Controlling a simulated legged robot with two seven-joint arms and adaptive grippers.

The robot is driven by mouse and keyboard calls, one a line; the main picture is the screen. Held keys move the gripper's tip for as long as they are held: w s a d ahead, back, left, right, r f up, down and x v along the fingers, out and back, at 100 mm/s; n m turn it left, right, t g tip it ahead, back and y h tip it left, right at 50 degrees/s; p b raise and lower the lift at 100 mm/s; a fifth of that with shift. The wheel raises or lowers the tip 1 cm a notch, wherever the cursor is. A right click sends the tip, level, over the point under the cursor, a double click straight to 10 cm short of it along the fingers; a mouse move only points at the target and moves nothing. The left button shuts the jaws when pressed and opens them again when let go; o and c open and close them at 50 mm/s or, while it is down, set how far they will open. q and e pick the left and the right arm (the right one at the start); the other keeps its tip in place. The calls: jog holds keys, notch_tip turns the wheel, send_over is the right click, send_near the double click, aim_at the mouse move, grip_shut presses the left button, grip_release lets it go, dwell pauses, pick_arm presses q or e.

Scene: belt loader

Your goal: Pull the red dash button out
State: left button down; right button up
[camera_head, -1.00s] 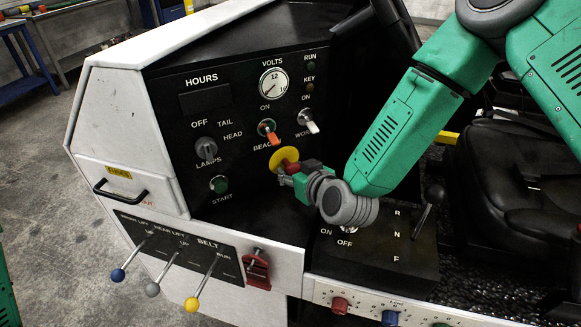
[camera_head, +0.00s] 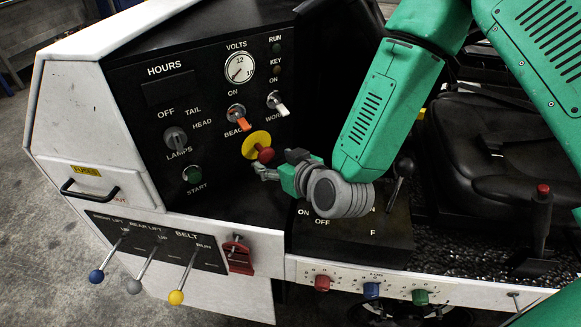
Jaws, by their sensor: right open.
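The red dash button (camera_head: 266,155) is a red mushroom knob on a yellow round plate (camera_head: 256,144), on the black dash panel below the orange beacon switch. My right gripper (camera_head: 268,172) is just below and to the right of the red knob, its fingers pointing left toward the panel. It is open, and I see nothing between its fingers. The knob shows clear of the fingers; whether a finger touches its lower edge I cannot tell. My left gripper is not in view.
An orange switch (camera_head: 237,121) and a white switch (camera_head: 277,105) sit above the button. The lamps knob (camera_head: 175,138) and green start button (camera_head: 193,174) are to the left. A black gear lever (camera_head: 400,180) stands right of my wrist. Belt levers with coloured balls stick out below.

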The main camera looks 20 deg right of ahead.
jog(key=v, duration=0.8)
jog(key=shift+d, duration=0.25)
jog(key=shift+w+f, duration=0.1)
jog(key=shift+a, duration=0.1)
